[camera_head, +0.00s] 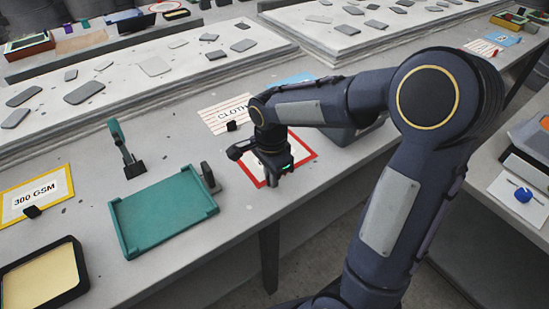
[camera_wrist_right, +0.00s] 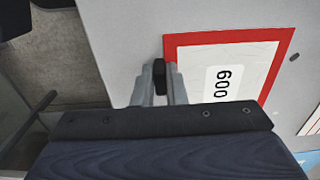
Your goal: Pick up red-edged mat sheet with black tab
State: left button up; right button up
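The red-edged mat sheet (camera_head: 306,153) is white with a red border and lies on the grey table under my right gripper (camera_head: 274,172). In the right wrist view the sheet (camera_wrist_right: 236,62) bears a "600" label, and its black tab (camera_wrist_right: 160,75) stands at the edge nearest the gripper. The fingers of my right gripper (camera_wrist_right: 160,82) lie close against both sides of the tab, with no clear gap. The gripper hides part of the sheet in the head view. The sheet looks flat on the table. My left gripper is not in view.
A green tray (camera_head: 165,210) lies left of the sheet, with a dark upright piece (camera_head: 210,178) at its edge. A yellow-edged "300 GSM" card (camera_head: 52,188) and a black tray (camera_head: 76,285) are at left. The table's front edge is close.

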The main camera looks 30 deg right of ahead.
grip_shut()
jog(key=shift+r, duration=0.1)
jog(key=shift+r, duration=0.5)
notch_tip(320, 180, up, 3)
jog(key=shift+s+f+p, duration=0.1)
jog(key=shift+f+p, duration=0.05)
jog(key=shift+p, duration=0.15)
jog(key=s+a+r, duration=0.5)
jog(key=s+r, duration=0.4)
jog(key=s, duration=0.4)
jog(key=shift+p, duration=0.3)
jog(key=shift+w+r, duration=0.1)
